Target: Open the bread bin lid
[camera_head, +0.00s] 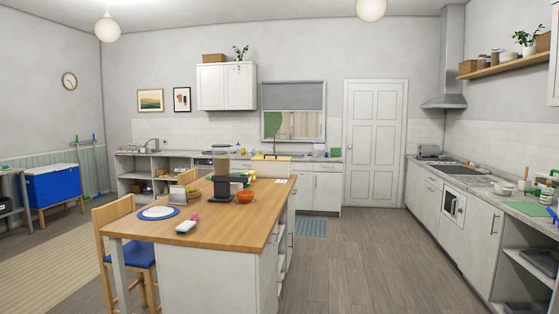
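I cannot pick out a bread bin for sure at this distance. A small wooden box-like thing (185,178) stands on the left back part of the kitchen island (230,228); I cannot tell what it is or whether it has a lid. A dark upright thing (222,187) with a brownish top stands beside it. A toaster-like metal thing (429,151) sits on the right counter near the back corner. Neither of my grippers is in view.
Open floor (360,255) runs between the island and right counter (428,190).

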